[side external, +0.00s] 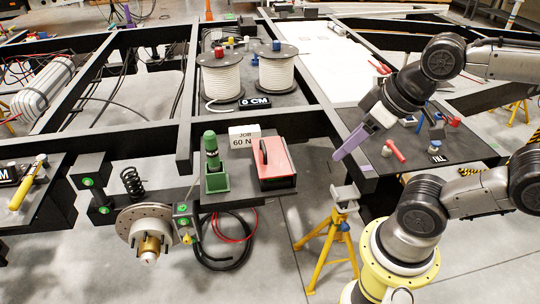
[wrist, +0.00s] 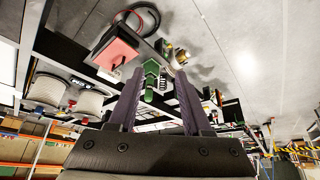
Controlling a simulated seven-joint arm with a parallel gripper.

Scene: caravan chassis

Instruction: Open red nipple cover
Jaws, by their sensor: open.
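I cannot pick out the red nipple cover for certain. Red things in the side external view are a red-topped box (side external: 276,158) with a black handle, a small red-handled piece (side external: 394,150), and a red cap (side external: 219,52) on the left spool. My gripper (side external: 340,156) has purple fingers and hangs in the air to the right of the red-topped box, touching nothing. In the wrist view my gripper (wrist: 160,73) is open and empty, with its fingers apart. Beyond them show the green bottle-like tool (wrist: 150,76) and the red-topped box (wrist: 115,48).
The green tool (side external: 212,160) stands left of the box on the black frame. A brake disc hub (side external: 146,222) is at lower left. Two white cable spools (side external: 222,78) stand behind. A yellow stand (side external: 328,240) supports the frame near my arm. Small parts lie on the right-hand board (side external: 415,165).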

